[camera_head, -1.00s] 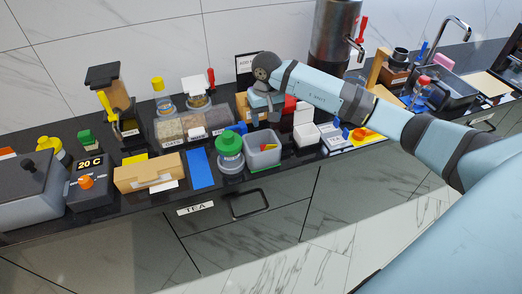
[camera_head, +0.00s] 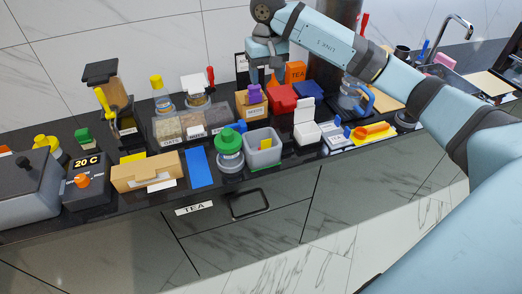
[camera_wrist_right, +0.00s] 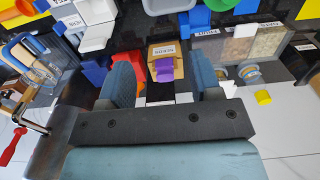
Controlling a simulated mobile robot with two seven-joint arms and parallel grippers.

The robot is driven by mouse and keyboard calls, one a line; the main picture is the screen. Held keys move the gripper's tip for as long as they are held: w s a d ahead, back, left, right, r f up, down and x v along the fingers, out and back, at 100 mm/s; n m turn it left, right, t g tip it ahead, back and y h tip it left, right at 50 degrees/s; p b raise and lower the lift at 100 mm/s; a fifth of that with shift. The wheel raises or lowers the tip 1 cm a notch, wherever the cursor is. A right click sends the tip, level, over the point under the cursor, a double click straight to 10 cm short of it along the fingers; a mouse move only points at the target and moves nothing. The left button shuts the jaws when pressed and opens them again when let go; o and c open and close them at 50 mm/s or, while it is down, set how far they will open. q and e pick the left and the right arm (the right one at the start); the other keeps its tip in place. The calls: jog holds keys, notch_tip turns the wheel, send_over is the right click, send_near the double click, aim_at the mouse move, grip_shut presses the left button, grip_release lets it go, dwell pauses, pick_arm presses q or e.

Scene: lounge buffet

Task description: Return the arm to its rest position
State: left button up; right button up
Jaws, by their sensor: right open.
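My right arm (camera_head: 335,45) comes in from the right in the head view. My right gripper (camera_head: 266,78) is up above the back of the counter, fingers pointing down. It is open and empty. In the wrist view its two blue-grey fingers (camera_wrist_right: 164,75) stand apart. A small wooden box (camera_head: 248,108) with a purple thing (camera_head: 254,94) on it is below the gripper; in the wrist view the box (camera_wrist_right: 163,52) shows between the fingers, farther off. My left gripper is not in view.
Below the arm are an orange tea box (camera_head: 295,72), a red container (camera_head: 282,98), a white open-lidded box (camera_head: 306,132) and a grey bin (camera_head: 262,149). A green-lidded jar (camera_head: 229,146) stands in front. The arm partly hides a metal dispenser. The floor in front is clear.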

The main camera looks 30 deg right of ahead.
jog(key=shift+r, duration=0.35)
